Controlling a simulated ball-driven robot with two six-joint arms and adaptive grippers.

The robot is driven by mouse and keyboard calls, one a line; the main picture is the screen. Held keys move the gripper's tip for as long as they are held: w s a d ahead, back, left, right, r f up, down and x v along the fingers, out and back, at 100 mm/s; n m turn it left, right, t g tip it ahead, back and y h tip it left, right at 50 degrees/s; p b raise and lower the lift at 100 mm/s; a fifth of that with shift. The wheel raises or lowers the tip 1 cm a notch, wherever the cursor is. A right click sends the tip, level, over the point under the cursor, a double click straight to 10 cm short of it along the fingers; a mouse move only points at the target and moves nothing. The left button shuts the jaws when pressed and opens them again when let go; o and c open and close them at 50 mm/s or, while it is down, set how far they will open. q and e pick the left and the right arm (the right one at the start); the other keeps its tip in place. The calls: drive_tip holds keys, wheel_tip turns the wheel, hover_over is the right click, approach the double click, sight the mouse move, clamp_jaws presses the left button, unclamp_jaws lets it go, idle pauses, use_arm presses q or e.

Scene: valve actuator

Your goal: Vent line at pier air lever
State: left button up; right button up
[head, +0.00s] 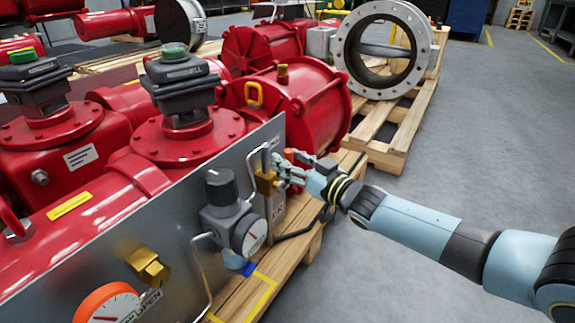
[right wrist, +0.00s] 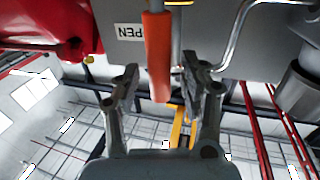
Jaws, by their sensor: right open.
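The pier air lever shows in the right wrist view as an orange-red handle (right wrist: 157,55) in front of a grey panel, beside a white label reading "PEN". In the head view a small orange-red bit of it (head: 291,155) shows above a brass valve body (head: 265,183) on the panel (head: 170,225). My right gripper (head: 289,170) is at the lever. In the right wrist view my right gripper (right wrist: 160,78) is open, with one finger on each side of the handle's end. I cannot tell whether either finger touches it. My left gripper is not in view.
Large red actuators (head: 190,140) fill the left side. A flanged valve ring (head: 385,50) stands on a pallet behind. The floor (head: 460,150) at right is clear.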

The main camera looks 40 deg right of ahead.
drive_tip(key=shift+w, duration=0.4)
clamp_jaws()
drive_tip(key=shift+a, duration=0.1)
drive_tip(key=shift+f, duration=0.15)
